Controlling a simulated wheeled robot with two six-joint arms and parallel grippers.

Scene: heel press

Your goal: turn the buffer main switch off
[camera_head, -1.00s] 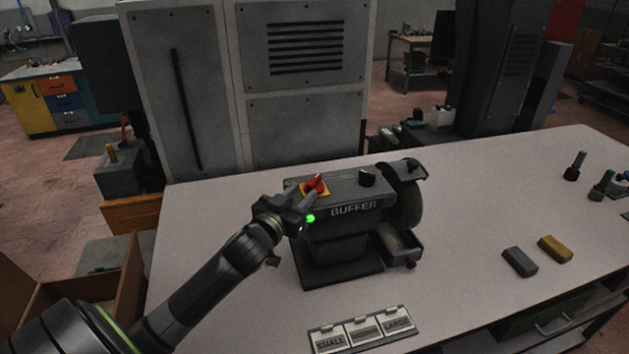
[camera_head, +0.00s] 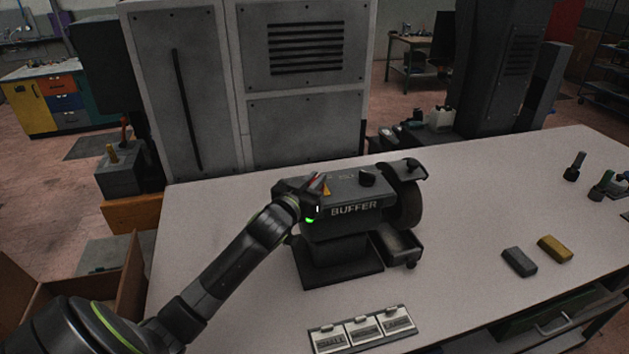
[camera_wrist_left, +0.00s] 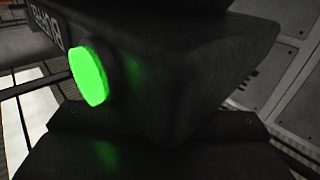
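The buffer (camera_head: 345,235) is a dark bench machine on the light table, with its name in pale letters on the front. Its red switch knob (camera_head: 315,181) sits on a yellow plate (camera_head: 326,190) at the top left and is mostly hidden by my left gripper (camera_head: 311,184). The gripper is at the knob; its fingers are too dark to tell whether they are open or shut. The green lamp (camera_head: 310,219) on the buffer's front is lit, and it shows large and bright in the left wrist view (camera_wrist_left: 88,77). My right gripper is not in view.
A labelled three-part tray (camera_head: 362,331) lies in front. Grey (camera_head: 519,261) and yellow (camera_head: 554,249) bars lie to the right. Much of the table is clear.

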